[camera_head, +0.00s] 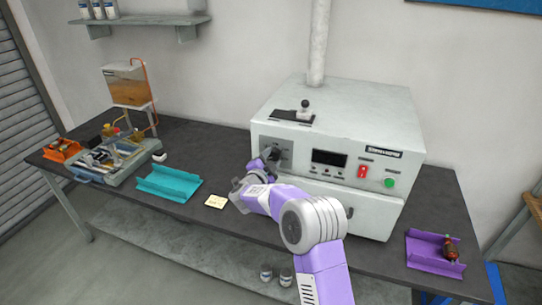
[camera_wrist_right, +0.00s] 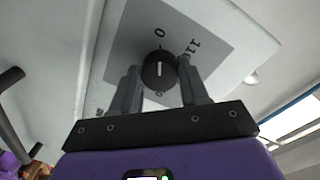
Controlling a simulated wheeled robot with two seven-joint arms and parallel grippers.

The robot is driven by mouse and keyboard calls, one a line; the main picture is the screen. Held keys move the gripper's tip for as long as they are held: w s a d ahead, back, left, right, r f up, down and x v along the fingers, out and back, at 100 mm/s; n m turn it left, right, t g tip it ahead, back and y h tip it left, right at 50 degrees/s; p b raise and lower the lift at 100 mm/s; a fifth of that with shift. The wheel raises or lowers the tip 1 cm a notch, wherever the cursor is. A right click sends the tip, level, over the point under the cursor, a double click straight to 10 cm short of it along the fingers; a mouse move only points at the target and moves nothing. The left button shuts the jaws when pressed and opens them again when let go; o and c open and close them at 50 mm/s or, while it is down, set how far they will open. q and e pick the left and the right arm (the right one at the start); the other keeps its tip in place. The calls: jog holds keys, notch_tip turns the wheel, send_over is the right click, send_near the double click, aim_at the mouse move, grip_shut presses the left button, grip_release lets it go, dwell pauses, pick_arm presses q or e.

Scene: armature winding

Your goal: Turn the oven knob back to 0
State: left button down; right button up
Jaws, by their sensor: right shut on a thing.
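The oven (camera_head: 350,122) is a pale grey box on the dark bench in the head view, with a dark dial plate at the left of its front. In the right wrist view, the round black knob (camera_wrist_right: 158,70) sits on the grey dial plate (camera_wrist_right: 205,38). A white line on the knob runs nearly up and down in the picture. A "0" is printed above the knob, and other figures stand at its right. My right gripper (camera_wrist_right: 160,82) is shut on the knob, one finger on each side. In the head view, my right gripper (camera_head: 266,160) hides most of the knob.
On the oven front are a small dark display (camera_head: 329,158), a red switch (camera_head: 363,171) and a green button (camera_head: 389,183). A teal tray (camera_head: 168,183) and yellow note (camera_head: 216,202) lie left of my arm. A purple tray (camera_head: 430,262) with a dark red item is at right.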

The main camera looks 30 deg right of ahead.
jog(key=shift+n, duration=0.4)
jog(key=o, duration=1.1)
jog(key=shift+c, duration=0.2)
jog(key=shift+a, duration=0.1)
jog(key=v, duration=0.7)
jog(key=shift+s, duration=0.2)
jog(key=shift+a, duration=0.15)
